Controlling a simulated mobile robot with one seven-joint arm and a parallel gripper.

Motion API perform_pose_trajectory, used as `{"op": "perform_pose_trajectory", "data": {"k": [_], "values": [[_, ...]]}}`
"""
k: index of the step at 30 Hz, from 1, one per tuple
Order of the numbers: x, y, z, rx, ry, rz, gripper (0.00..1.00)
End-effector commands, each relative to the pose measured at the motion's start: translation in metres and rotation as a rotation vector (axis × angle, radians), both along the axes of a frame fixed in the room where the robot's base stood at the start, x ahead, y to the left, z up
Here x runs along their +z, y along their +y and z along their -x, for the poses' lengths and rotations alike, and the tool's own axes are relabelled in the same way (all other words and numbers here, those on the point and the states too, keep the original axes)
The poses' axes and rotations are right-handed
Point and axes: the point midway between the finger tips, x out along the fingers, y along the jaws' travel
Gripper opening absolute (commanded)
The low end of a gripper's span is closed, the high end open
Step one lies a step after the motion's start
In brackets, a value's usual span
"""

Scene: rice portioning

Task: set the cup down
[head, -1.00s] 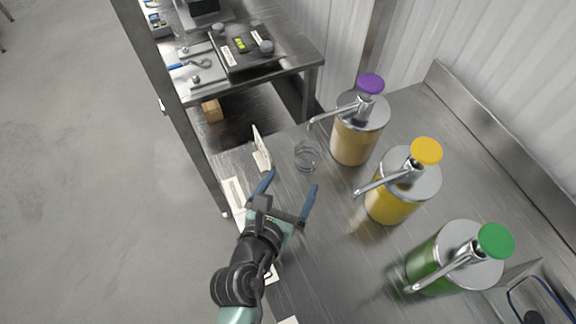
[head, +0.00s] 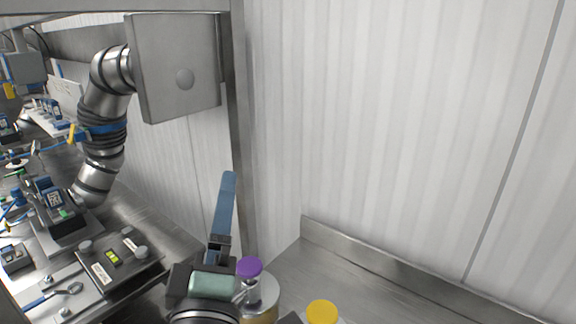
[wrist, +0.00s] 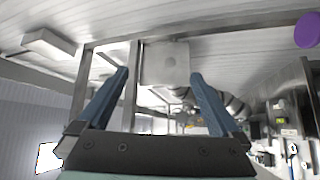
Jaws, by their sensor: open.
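My gripper (wrist: 160,74) is open in the wrist view, with its two blue fingers apart and nothing between them. In the head view one blue finger (head: 222,210) points up, in front of the wall and left of the purple-topped pump dispenser (head: 250,267). The other finger is not clear there. The cup is in neither current view; the part of the counter near the purple-topped dispenser is hidden or out of frame.
A yellow pump top (head: 322,312) shows at the bottom edge. The steel counter (head: 395,300) runs along the ribbed wall. A steel post (head: 240,140) stands close behind my finger. A shelf with tools and a black device (head: 118,262) lies at left.

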Motion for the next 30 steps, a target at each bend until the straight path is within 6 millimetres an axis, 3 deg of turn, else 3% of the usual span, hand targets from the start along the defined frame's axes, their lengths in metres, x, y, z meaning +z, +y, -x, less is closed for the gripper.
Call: {"op": "perform_pose_trajectory", "data": {"k": [1,6,9,12,18,30], "values": [[0.042,-0.015,0.004,0.023,-0.076,-0.165,1.00],[0.154,-0.054,0.039,0.221,-0.297,-0.688,1.00],[0.202,-0.070,0.066,0.365,-0.393,-0.903,1.00],[0.233,-0.079,0.088,0.487,-0.450,-1.043,1.00],[0.254,-0.084,0.107,0.594,-0.483,-1.149,1.00],[0.246,-0.084,0.106,0.594,-0.481,-1.151,1.00]]}}
